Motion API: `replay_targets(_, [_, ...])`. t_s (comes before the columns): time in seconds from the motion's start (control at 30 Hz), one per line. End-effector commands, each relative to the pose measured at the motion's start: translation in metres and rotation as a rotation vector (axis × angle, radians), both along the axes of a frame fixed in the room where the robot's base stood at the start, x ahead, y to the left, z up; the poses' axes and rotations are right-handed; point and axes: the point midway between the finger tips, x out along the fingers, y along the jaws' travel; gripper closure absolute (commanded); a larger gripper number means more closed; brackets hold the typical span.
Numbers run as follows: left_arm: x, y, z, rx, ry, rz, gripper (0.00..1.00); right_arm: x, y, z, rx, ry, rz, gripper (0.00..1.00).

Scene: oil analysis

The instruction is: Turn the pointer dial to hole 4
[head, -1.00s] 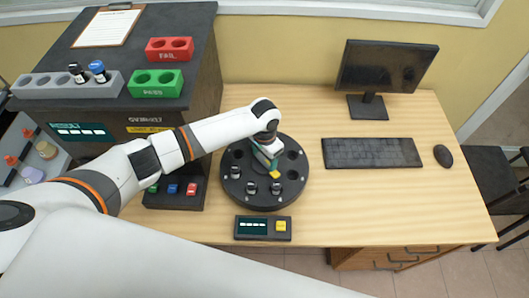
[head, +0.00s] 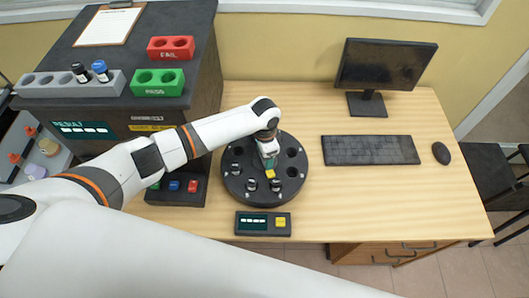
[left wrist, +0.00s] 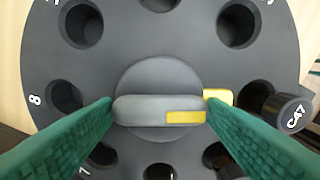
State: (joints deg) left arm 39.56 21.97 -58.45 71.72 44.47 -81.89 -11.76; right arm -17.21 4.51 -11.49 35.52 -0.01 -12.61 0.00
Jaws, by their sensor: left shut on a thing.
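The round black dial (head: 288,191) stands on the table with a ring of holes, and several hold capped vials. In the left wrist view its grey bar-shaped knob (left wrist: 140,108) has a yellow mark at the right end. A yellow pointer tab (left wrist: 219,97) shows just beyond it, towards a dark-capped vial (left wrist: 293,111). My left gripper (left wrist: 158,112) has its green fingers at both ends of the knob and is shut on it. In the head view the gripper (head: 268,163) is over the dial's middle, with the yellow part (head: 270,174) facing front. Hole number 8 is readable; 4 is not. My right gripper is not in view.
A small display box (head: 252,224) with a yellow button stands in front of the dial. A button panel (head: 160,197) and a black cabinet (head: 205,70) are to the left. A keyboard (head: 371,150), monitor and mouse are to the right. The table's right front is clear.

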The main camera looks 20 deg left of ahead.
Motion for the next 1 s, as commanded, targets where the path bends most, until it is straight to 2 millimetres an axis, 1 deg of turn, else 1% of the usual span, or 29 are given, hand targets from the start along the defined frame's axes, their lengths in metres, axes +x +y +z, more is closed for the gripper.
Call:
replay_targets(0.1, [0.000, 0.000, -0.001, 0.000, 0.001, 0.000, 0.57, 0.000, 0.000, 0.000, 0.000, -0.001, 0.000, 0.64])
replay_targets(0.13, [0.000, 0.000, -0.001, 0.000, 0.001, 0.000, 0.30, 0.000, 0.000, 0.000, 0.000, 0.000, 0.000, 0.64])
replay_targets(0.23, [0.000, 0.000, 0.000, -0.001, 0.001, 0.001, 0.13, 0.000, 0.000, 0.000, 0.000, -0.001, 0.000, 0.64])
replay_targets(0.5, [0.000, 0.000, 0.000, 0.000, 0.000, 0.001, 0.13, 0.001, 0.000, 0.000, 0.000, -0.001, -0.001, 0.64])
replay_targets(0.63, [0.001, 0.000, 0.008, -0.001, -0.001, 0.001, 0.13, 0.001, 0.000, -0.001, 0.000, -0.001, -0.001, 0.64])
replay_targets(0.77, [0.001, 0.000, 0.029, 0.000, -0.004, 0.000, 0.13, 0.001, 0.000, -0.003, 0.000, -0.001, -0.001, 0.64])
replay_targets(1.0, [0.001, 0.000, 0.080, -0.001, -0.003, 0.000, 0.13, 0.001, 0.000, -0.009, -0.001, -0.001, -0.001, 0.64])
